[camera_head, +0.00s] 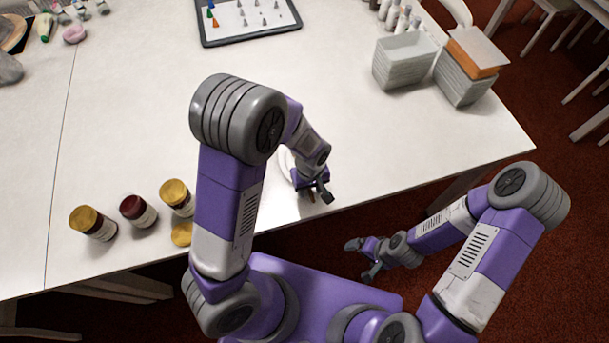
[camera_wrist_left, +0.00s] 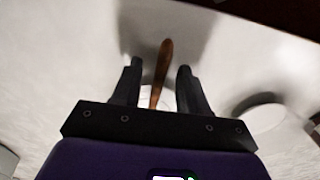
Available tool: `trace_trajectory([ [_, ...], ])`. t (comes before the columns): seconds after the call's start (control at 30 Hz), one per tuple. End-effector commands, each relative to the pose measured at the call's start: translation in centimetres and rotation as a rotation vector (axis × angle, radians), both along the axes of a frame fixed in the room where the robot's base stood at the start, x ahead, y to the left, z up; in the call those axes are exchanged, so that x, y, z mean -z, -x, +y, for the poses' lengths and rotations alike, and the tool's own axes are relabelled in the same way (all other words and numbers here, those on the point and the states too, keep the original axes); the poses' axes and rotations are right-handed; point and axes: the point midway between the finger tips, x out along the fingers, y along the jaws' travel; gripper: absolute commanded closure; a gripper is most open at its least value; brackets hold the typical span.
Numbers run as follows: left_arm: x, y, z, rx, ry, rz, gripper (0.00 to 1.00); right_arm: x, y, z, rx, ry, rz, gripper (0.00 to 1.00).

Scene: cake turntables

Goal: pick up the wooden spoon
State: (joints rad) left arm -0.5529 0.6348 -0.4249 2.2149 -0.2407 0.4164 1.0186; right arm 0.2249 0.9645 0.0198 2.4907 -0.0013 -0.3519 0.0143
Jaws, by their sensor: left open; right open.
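The wooden spoon's brown handle (camera_wrist_left: 163,66) shows in the left wrist view, running lengthwise between the two fingers of my left gripper (camera_wrist_left: 159,72). The fingers are open, with a visible gap on both sides of the handle. The lower end of the spoon is hidden by the gripper's body. In the head view my left gripper (camera_head: 316,190) is low over the table's front edge, and the arm hides most of the spoon. My right gripper (camera_head: 367,258) is open and empty, off the table beyond its front edge.
Several jars (camera_head: 138,210) stand on the white table (camera_head: 400,140) left of my left arm. Grey bins (camera_head: 402,68) stand at the back right. A dark-framed tray (camera_head: 252,36) with small cones lies at the back. The table's right middle is clear.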

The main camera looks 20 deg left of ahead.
Motion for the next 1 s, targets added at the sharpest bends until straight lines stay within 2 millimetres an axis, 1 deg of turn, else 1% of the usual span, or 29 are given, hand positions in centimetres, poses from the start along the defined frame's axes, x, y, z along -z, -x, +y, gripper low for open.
trace_trajectory([
  [0.03,0.0,0.0,0.0,0.000,0.000,0.000,0.61,0.0,0.0,0.0,0.000,0.000,0.000,0.04],
  [0.2,0.0,0.0,0.0,0.000,0.000,0.000,0.87,0.0,0.0,0.0,0.000,0.000,0.000,0.04],
  [0.3,0.0,0.0,0.0,0.000,0.000,0.000,1.00,0.0,0.0,0.0,0.000,0.000,0.000,0.04],
  [0.57,0.0,0.0,0.0,0.000,0.000,0.000,1.00,0.0,0.0,0.0,0.000,0.000,0.000,0.04],
  [0.67,-0.5,0.0,0.0,0.000,0.000,-0.001,1.00,-0.2,0.0,0.0,0.000,0.000,0.000,0.04],
  [0.77,-1.8,-0.1,-0.1,0.000,0.002,-0.005,1.00,-0.7,0.0,0.0,0.000,0.000,0.000,0.04],
  [1.0,-6.9,-0.1,-0.1,0.000,0.002,-0.005,1.00,-2.5,0.0,0.0,0.000,0.000,0.000,0.04],
])
